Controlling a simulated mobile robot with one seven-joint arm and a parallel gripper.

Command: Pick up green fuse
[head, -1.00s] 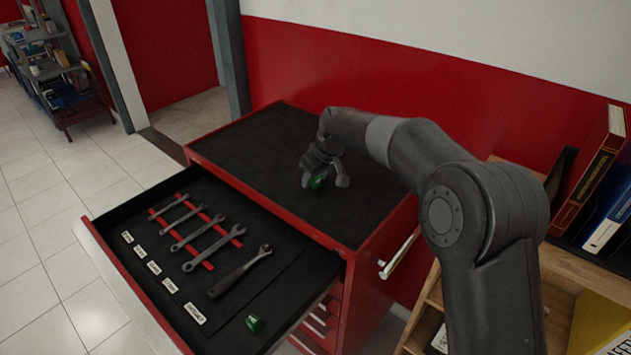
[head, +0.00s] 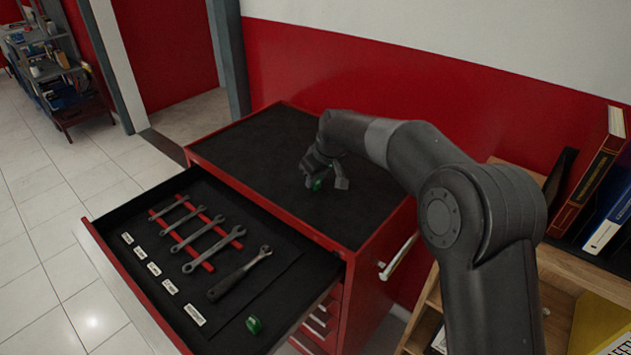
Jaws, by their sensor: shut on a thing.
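My gripper (head: 324,182) is over the black top of the red tool cabinet (head: 270,135). It is shut on a small green fuse (head: 317,184), which shows between the fingers and is partly hidden by them. I cannot tell whether the fuse touches the cabinet top. A second green piece (head: 254,325) of similar look lies in the open drawer at its front right corner, apart from my gripper.
The open drawer (head: 110,268) holds several wrenches (head: 213,235) on red strips, a dark-handled tool (head: 240,274) and white labels. Shelves with binders (head: 590,170) stand at the right. The cabinet top around my gripper is clear.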

